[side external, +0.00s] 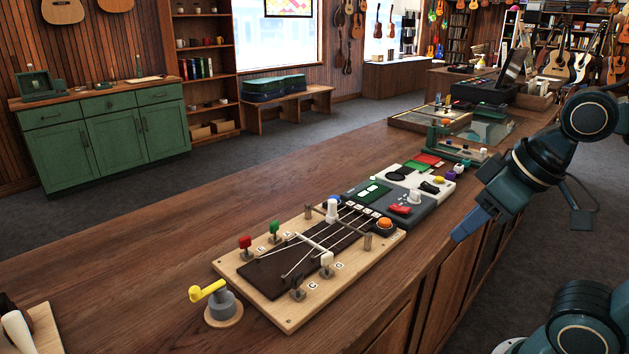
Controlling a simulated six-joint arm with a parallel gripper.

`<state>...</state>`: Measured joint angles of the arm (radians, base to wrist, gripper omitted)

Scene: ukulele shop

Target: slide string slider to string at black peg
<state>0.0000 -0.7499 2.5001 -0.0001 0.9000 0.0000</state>
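A light wooden board (232,263) lies on the counter with a dark fretboard (262,274) and several pale strings on it. A dark peg (297,284), apparently the black one, stands at the board's near edge. A white peg (326,259) is to its right; a red peg (245,242) and a green peg (275,227) stand on the far edge. My gripper (462,232) is right of the board, well apart from the slider; its finger opening is not clear.
A yellow-handled crank (209,291) stands left of the board. A grey panel (420,215) and a white panel (443,190) lie beyond. The counter (150,270) is largely bare at left.

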